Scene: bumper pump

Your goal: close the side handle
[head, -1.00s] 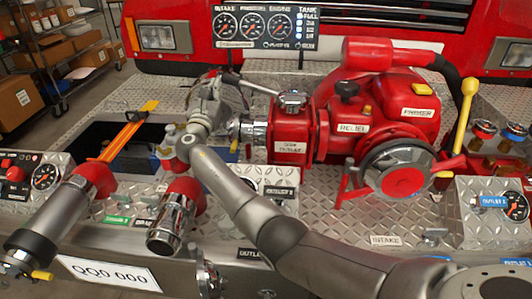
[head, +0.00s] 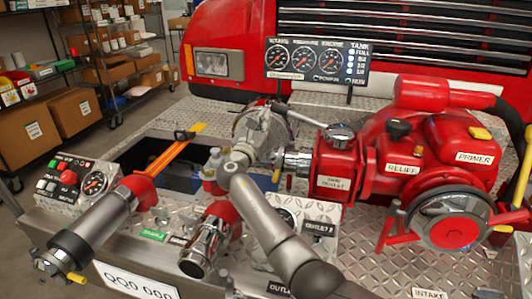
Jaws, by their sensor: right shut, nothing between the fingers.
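The side handle (head: 304,118) is a thin metal lever with a dark end. It runs left from a chrome hub on top of the red side outlet body (head: 332,184), above its chrome nozzle. My right gripper (head: 262,128) is shut and empty, left of the nozzle and close to the lever's free end. The gripper overlaps that end in the picture, so I cannot tell whether they touch. Its fingertips are partly hidden by the hand. My left gripper is not in view.
The red pump with its round intake cap (head: 452,230) stands to the right. A gauge panel (head: 316,61) is behind. Chrome outlet pipes (head: 207,247) stick out at front left, beside an open recess holding an orange tool (head: 170,158). Shelves with boxes (head: 60,127) stand at far left.

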